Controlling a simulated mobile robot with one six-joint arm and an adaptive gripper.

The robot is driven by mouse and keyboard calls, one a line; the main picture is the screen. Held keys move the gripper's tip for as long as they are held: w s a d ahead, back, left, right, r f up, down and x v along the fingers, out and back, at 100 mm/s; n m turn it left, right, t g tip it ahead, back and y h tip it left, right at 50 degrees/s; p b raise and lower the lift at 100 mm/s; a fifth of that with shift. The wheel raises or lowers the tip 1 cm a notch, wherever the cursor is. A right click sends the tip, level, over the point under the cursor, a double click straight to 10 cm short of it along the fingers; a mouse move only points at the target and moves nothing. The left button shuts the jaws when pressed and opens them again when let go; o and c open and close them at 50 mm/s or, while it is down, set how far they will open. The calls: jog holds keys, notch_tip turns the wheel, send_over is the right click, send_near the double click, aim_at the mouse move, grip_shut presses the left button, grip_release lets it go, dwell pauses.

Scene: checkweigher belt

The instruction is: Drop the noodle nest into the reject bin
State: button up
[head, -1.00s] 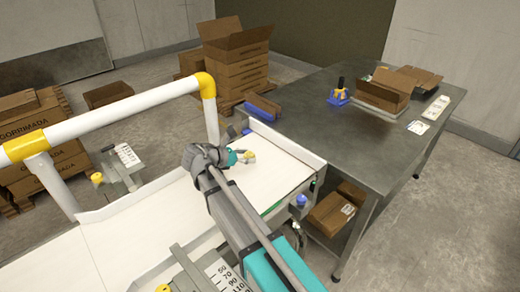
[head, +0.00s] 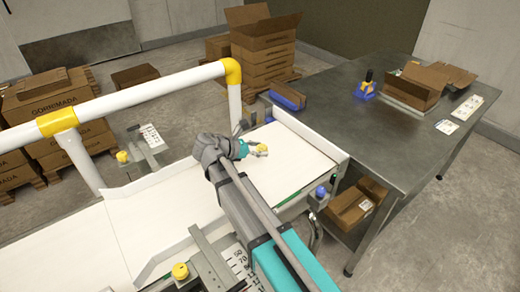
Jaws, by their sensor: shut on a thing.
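The noodle nest (head: 262,149) is a small yellow piece at the tip of my gripper (head: 250,148). The gripper has teal fingers and is shut on the nest, over the white belt (head: 300,150) near its far end. The fingers partly hide the nest, and I cannot tell how high it is above the belt. No container is clearly marked as the reject bin. A blue open-topped holder (head: 287,95) with something brown in it sits at the left edge of the steel table.
The steel table (head: 370,125) stands beyond the belt, with an open carton (head: 412,88) and a blue item (head: 366,88) on it. A white guard rail (head: 150,93) runs along the belt's far side. Cartons (head: 262,50) are stacked behind.

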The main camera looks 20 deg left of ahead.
aim_at(259, 147)
jog(key=shift+r, duration=0.1)
notch_tip(259, 147, up, 8)
jog(key=p, duration=0.8)
dwell(0.3)
